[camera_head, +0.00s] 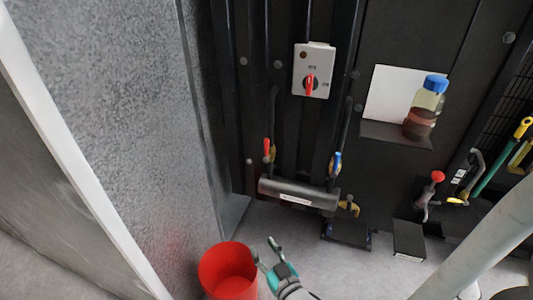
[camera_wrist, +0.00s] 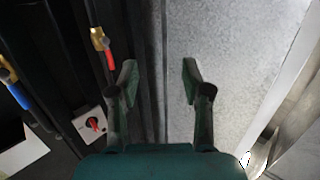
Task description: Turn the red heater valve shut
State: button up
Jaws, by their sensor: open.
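The red heater valve is a small red lever (camera_head: 267,147) on a brass body, on the left hose above a black cylinder (camera_head: 300,193). The lever lies roughly in line with the hose. In the wrist view the red lever (camera_wrist: 109,58) and its brass body (camera_wrist: 97,38) are just left of the left finger. My gripper (camera_head: 264,252) is open and empty, low in the head view beside a red bucket and apart from the valve. In the wrist view my gripper (camera_wrist: 160,75) has its fingers spread, with dark panel edge and grey wall behind the gap.
A blue-handled valve (camera_head: 336,163) is on the right hose. A white switch box (camera_head: 314,70) with a red knob is above. A red bucket (camera_head: 228,270) stands on the floor. A grey wall (camera_head: 150,130) bounds the left. A shelf holds a blue-capped bottle (camera_head: 425,107).

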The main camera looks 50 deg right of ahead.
jog(key=w+d+r+m+h, duration=0.15)
jog(key=w+d+r, duration=0.25)
jog(key=w+d, duration=0.4)
jog(key=m+h, duration=0.1)
jog(key=h, duration=0.2)
send_near(267, 148)
jog(key=shift+g+y, duration=0.25)
jog(key=shift+g, duration=0.05)
jog(key=x, duration=1.1)
jog(key=shift+r, duration=0.25)
grip_shut()
